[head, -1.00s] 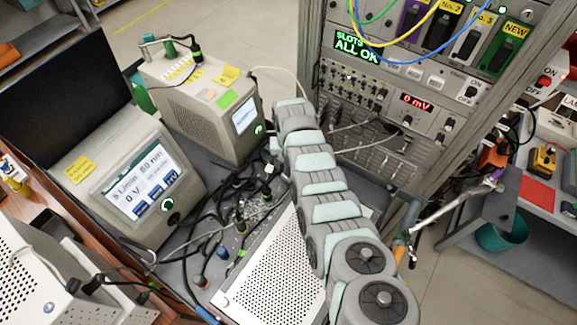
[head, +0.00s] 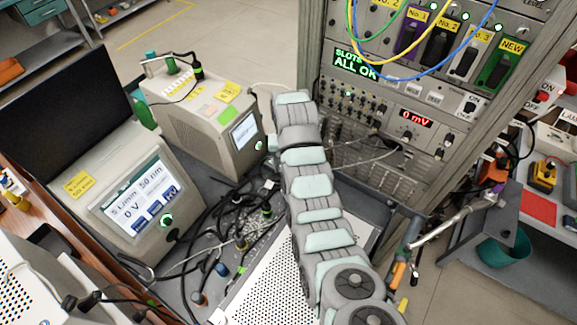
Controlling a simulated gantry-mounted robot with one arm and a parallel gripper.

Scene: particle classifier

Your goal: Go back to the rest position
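My segmented grey and pale-green arm rises from the bottom edge, right of centre, to the middle of the picture in the head view. Its upper end stands between the beige instrument and the rack. I cannot make out my gripper or its fingers, so its opening and anything in it are hidden. The beige instrument (head: 195,125) with a small lit screen stands left of the arm. The larger instrument (head: 120,235) with a "50 nm" and "0 V" screen is nearer on the left. The rack (head: 405,100) reads "SLOTS ALL OK" and "0 mV".
Black cables (head: 215,215) lie tangled left of the arm. A perforated white panel (head: 270,290) lies beneath it. Yellow, green and blue cables (head: 390,60) hang over the rack's front. A teal bin (head: 502,247) stands at right. Open floor (head: 450,285) shows at lower right.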

